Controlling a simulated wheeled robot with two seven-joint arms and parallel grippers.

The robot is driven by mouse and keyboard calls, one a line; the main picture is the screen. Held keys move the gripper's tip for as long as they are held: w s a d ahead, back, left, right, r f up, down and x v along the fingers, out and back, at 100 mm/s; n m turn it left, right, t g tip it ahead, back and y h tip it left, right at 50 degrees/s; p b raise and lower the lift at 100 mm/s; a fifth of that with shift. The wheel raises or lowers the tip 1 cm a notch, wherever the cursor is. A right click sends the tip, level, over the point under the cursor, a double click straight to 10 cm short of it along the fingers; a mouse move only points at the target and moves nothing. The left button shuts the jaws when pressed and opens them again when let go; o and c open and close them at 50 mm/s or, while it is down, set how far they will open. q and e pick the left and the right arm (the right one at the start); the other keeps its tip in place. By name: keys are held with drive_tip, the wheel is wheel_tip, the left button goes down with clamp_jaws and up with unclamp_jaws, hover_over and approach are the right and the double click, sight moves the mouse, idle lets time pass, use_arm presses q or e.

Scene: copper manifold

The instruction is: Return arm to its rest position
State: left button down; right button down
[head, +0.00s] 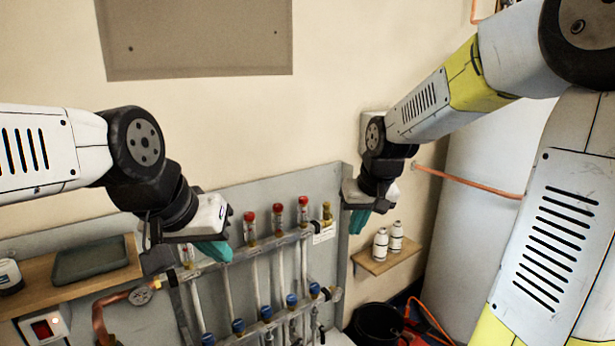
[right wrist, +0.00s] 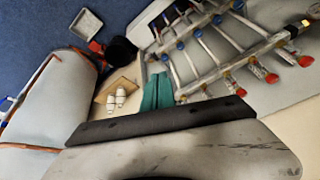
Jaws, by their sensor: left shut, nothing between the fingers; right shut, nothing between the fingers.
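My left gripper (head: 216,250) hangs in front of the upper left part of the manifold in the head view, its teal fingers shut and empty. My right gripper (head: 359,221) is at the right end of the manifold's grey backboard, above the small shelf with bottles. Its teal fingers also show in the right wrist view (right wrist: 157,92), closed together with nothing between them. The copper manifold (head: 275,240) has red caps on its upper bar and blue caps on its lower bar. It also shows in the right wrist view (right wrist: 215,45).
Two white bottles (head: 380,244) stand on a small wooden shelf (head: 378,265). A black bucket (head: 376,322) is below it. A large white cylinder (head: 470,200) stands at the right. A wooden shelf (head: 100,278) with a grey tray (head: 90,260) is at the left.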

drive_tip(key=s+d+r+t, duration=0.1)
drive_tip(key=s+r, duration=0.2)
drive_tip(key=s, duration=0.6)
drive_tip(key=s+d+r+m, duration=0.1)
drive_tip(key=s+d+r, duration=0.1)
drive_tip(key=s, duration=0.7)
drive_tip(key=shift+s+r+t+y, duration=0.3)
drive_tip(key=shift+s+r+t, duration=0.1)
drive_tip(key=shift+r, duration=0.1)
